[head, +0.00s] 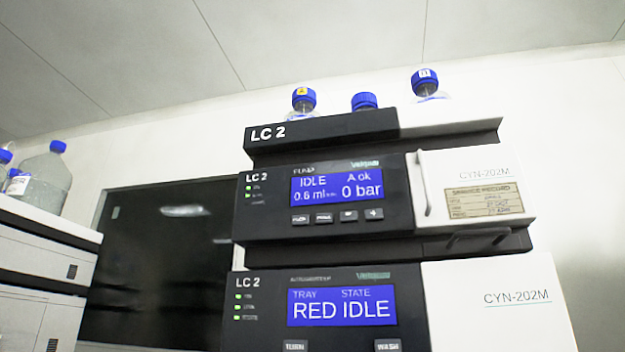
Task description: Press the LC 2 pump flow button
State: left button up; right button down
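The LC 2 pump module (270,222) is in the middle of the head view, in the upper part of the stack. Its blue screen (336,189) reads IDLE, 0.6 ml/min, A ok and 0 bar. A row of small grey buttons sits under the screen. The leftmost button (300,219) has a label too blurred to read surely, possibly FLOW. The second button (324,217) and the others to its right are also hard to read. Neither of my grippers shows in this view.
Below the pump is an LC 2 module (262,330) with a screen reading TRAY RED, STATE IDLE. A white door with a handle (424,184) is right of the pump panel. Blue-capped bottles (365,101) stand on top. Another stack (45,262) stands at the left.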

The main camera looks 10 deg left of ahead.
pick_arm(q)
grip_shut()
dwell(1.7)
